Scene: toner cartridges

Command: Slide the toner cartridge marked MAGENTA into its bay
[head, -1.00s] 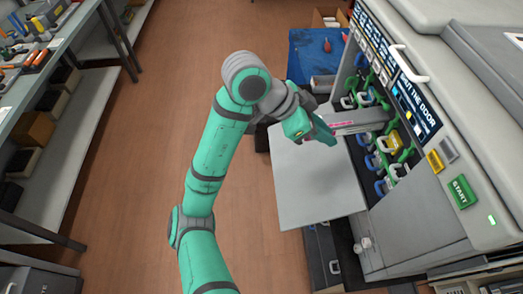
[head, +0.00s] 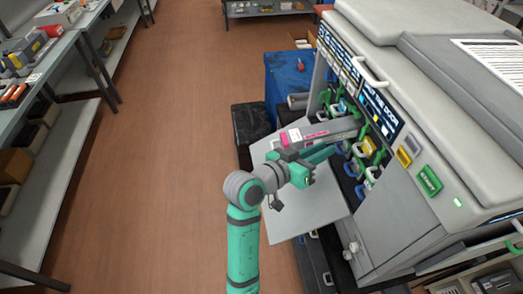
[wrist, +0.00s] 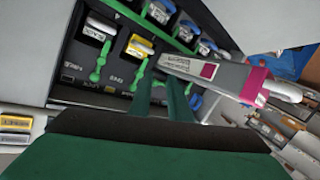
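The MAGENTA toner cartridge (head: 338,128) is a long grey block with magenta markings at its outer end. It sticks out level from the printer's bay area (head: 370,148); how deep its inner end sits is hidden. In the wrist view the cartridge (wrist: 232,77) lies right of my fingers, with a white label, a magenta square, a magenta band and a pale outer end. My gripper (head: 322,153) is beside the cartridge on its near side, pointing at the printer. In the wrist view its two green fingers (wrist: 164,88) stand apart, with no object seen between them.
Other bays hold cartridges with coloured handles, including a yellow one (wrist: 138,47), and green levers. The white door (head: 300,205) is folded down below the bays. A blue-covered box (head: 285,78) stands behind. The floor (head: 180,150) at left is clear, with shelves (head: 60,160) beyond.

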